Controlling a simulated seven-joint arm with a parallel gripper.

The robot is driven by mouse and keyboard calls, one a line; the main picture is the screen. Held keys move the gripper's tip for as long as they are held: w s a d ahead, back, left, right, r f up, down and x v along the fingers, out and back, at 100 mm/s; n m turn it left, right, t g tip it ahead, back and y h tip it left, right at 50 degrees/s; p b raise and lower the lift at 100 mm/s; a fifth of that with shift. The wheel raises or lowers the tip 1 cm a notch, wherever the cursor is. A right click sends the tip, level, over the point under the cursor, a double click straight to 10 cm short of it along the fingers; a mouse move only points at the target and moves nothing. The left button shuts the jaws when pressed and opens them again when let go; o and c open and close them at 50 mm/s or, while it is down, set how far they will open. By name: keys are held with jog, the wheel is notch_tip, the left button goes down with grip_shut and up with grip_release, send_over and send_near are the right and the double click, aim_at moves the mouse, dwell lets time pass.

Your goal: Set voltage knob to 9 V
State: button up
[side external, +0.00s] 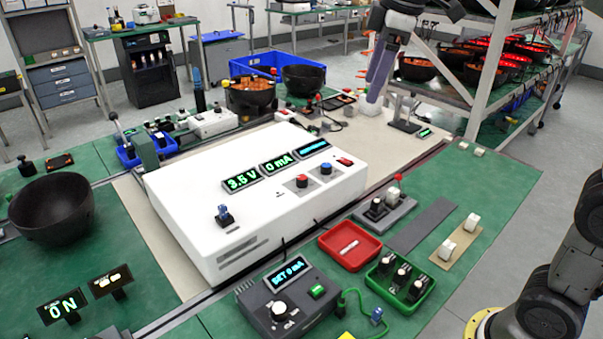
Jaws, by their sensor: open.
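The white power supply box (250,187) stands mid-bench. Its green voltage display (242,178) reads 3.5 V and the current display (280,164) beside it reads 0 mA. A red knob (302,181) and a blue knob (326,168) sit on its top, below the displays. Their labels are too small to read, so I cannot tell which one is the voltage knob. My gripper (376,88) appears at the upper middle, seen nearly edge-on. It hangs behind and above the box, apart from both knobs, with nothing visible in it. The gap between its fingers does not show.
A grey box reading SET 0 mA (290,290), a red tray (349,247) and a green switch tray (400,280) stand in front. Rack shelving (487,85) stands at right. Black bowls (52,208) lie about.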

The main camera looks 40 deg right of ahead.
jog(key=w+f+g, duration=0.1)
jog(key=w+f, duration=0.1)
jog(key=w, duration=0.5)
jog(key=n+g, duration=0.1)
jog(key=g, duration=0.1)
send_over(301, 178)
notch_tip(301, 178, down, 12)
notch_tip(301, 178, down, 14)
jog(key=shift+d+r, duration=0.1)
grip_shut()
